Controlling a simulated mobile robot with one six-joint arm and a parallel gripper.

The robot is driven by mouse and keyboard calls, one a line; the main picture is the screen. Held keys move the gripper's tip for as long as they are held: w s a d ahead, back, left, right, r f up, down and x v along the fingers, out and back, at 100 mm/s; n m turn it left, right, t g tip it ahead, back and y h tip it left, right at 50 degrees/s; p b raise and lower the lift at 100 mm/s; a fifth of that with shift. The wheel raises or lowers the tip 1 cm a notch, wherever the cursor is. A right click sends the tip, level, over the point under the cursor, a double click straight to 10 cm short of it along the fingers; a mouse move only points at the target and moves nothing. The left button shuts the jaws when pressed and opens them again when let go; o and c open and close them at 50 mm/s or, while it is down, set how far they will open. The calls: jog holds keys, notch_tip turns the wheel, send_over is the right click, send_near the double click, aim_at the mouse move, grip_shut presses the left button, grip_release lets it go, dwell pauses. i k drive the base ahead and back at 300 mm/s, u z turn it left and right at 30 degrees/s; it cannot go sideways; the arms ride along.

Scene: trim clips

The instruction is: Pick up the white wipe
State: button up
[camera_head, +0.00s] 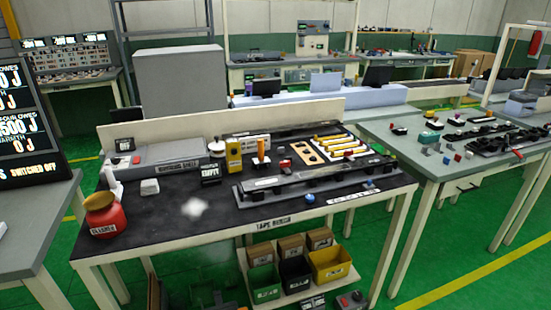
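A soft-edged white patch that looks like the white wipe (194,207) lies flat on the dark mat of the near bench (240,215), left of the middle. Its outline is blurred. A small white block-like item (149,187) sits behind it to the left; I cannot tell what it is. My gripper is not in view.
A red container with an orange top (104,214) stands at the bench's front left corner. A yellow item (233,154) and a long dark rail fixture (310,180) stand behind and right. The mat between wipe and front edge is clear. Coloured bins (296,280) sit below.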

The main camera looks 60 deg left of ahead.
aim_at(148, 187)
jog(key=u, duration=0.6)
jog(key=k, duration=0.1)
jog(key=u, duration=2.55)
jog(key=k, duration=0.5)
jog(key=z, duration=0.2)
jog(key=i, duration=0.5)
